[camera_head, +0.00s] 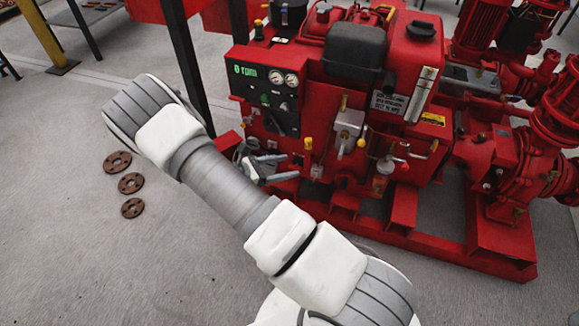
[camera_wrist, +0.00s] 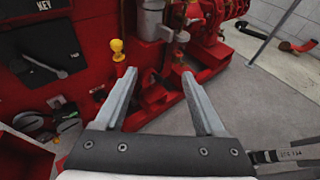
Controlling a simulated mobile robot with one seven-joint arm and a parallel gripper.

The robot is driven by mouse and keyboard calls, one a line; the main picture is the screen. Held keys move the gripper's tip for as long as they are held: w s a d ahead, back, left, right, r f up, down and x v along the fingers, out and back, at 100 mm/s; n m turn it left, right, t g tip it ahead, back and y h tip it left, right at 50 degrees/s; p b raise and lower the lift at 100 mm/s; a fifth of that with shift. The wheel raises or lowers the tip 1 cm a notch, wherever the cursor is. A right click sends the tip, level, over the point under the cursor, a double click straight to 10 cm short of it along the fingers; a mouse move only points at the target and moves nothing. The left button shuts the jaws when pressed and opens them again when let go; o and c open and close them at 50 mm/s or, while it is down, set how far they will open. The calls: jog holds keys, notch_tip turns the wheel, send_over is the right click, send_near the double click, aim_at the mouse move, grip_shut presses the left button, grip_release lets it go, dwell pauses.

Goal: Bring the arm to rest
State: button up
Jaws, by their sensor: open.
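My gripper (camera_head: 280,167) is open in front of the red pumpset (camera_head: 415,160), just below its black gauge panel (camera_head: 265,95). In the wrist view, the two grey fingers of my gripper (camera_wrist: 159,74) stand well apart with nothing between them. A yellow-topped knob (camera_wrist: 117,48) shows just beyond the left finger; I cannot tell whether they touch. My white and grey arm crosses the middle of the head view and hides part of the floor and the pumpset's lower left side.
Three rusty flanges (camera_head: 130,183) lie on the concrete floor at left. A black key switch (camera_wrist: 55,55) is on the red panel in the wrist view. Red pipes and pumps (camera_head: 530,150) stand at right. The floor at lower left (camera_head: 90,265) is clear.

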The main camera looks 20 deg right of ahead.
jog(key=shift+r, duration=0.2)
dwell(0.5)
jog(key=s+a+r+m+t+y, duration=0.25)
jog(key=s+r+m+y, duration=0.35)
jog(key=r, duration=0.5)
jog(key=s+a+r+m+t+y, duration=0.1)
jog(key=s+a+r+m+y, duration=0.25)
jog(key=s+r+m, duration=0.6)
jog(key=s+a+r+m+t+y, duration=0.1)
jog(key=s+a+r+m+y, duration=0.35)
jog(key=r, duration=0.75)
notch_tip(320, 180, up, 26)
jog(key=s+d+n+p, duration=0.1)
jog(key=p, duration=2.4)
jog(key=shift+d+p, duration=0.35)
jog(key=shift+p, duration=0.05)
